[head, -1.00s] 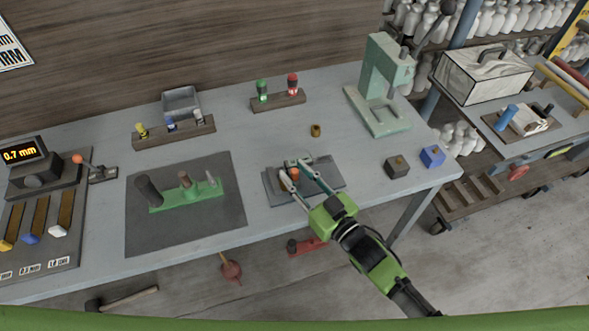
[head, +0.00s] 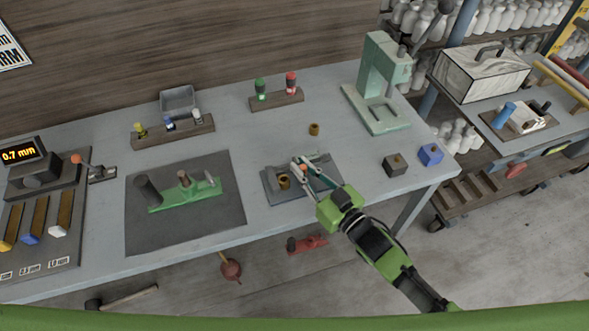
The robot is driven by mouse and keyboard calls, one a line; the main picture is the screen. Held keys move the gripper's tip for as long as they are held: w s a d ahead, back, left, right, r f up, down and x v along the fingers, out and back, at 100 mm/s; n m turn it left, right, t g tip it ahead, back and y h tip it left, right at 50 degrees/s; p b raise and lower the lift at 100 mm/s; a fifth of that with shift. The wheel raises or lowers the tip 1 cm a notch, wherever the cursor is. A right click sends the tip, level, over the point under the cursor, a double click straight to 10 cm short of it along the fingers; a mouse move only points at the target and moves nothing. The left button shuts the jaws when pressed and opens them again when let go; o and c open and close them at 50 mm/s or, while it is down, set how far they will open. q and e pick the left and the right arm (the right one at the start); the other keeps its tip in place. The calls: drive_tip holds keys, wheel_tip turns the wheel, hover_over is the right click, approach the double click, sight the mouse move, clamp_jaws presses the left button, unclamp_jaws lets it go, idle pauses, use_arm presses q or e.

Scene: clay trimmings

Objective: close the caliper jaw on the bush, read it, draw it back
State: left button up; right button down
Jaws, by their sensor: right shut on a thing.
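The caliper (head: 327,182) is a dark grey plate fixture near the middle front of the bench. A brass bush (head: 284,183) stands upright on its left part. The caliper jaw's orange knob (head: 304,168) shows between the fingers of my right gripper (head: 305,164), which is shut on it. The fingers hide most of the jaw. The knob is right of and behind the bush, with a small gap between them in the picture. A display (head: 18,152) at the far left reads 0.7 mm. My left gripper is not in view.
A second brass ring (head: 314,129) lies behind the caliper. A green fixture (head: 185,194) stands on a dark mat to the left. The bench between caliper and mat is clear.

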drive_tip(key=c, duration=2)
unclamp_jaws()
drive_tip(key=shift+s+d, duration=0.1)
drive_tip(key=shift+s+d, duration=0.25)
drive_tip(key=shift+s, duration=0.05)
drive_tip(key=v, duration=1.1)
drive_tip(key=shift+s, duration=0.1)
